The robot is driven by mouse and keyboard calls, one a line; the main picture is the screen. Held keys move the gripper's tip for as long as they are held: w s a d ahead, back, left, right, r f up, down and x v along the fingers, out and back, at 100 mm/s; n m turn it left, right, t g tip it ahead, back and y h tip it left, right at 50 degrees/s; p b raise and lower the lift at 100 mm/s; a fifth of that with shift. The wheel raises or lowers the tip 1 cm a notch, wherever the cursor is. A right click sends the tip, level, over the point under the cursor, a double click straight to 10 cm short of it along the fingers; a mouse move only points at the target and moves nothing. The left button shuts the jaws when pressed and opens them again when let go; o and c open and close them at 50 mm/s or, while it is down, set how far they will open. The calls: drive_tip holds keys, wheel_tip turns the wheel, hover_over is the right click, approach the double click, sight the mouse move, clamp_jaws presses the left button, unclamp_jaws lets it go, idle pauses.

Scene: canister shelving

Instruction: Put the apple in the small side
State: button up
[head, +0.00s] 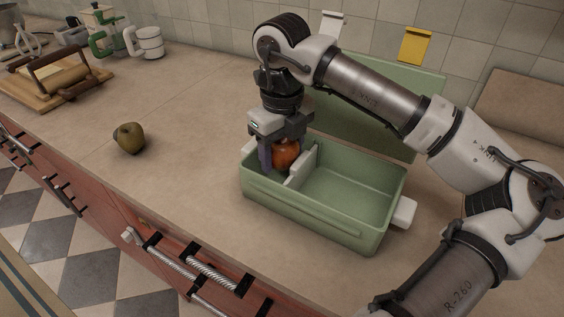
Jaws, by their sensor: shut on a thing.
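The green lunchbox (310,215) stands open on the counter, its lid (372,112) raised at the back. A pale divider (302,167) splits it into a small left side and a large right side, which is empty. My gripper (277,150) points down over the small left side, shut on the red-orange round fruit, which looks like the apple (287,154). The apple is at about rim height, left of the divider; whether it touches the floor of the box is hidden. One dark finger shows at its left; the other finger is not clearly visible.
A brownish-green fruit (130,138) lies on the counter to the left. The counter between fruit and box is clear.

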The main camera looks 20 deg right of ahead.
sight(282, 165)
drive_tip(key=shift+f, duration=1.9)
drive_tip(key=shift+f, duration=0.25)
drive_tip(key=o, duration=1.1)
drive_tip(key=shift+r, duration=0.1)
drive_tip(key=shift+c, duration=0.2)
drive_tip(key=shift+r, duration=0.15)
wheel_tip(282, 165, up, 12)
drive_tip(key=shift+b, duration=0.4)
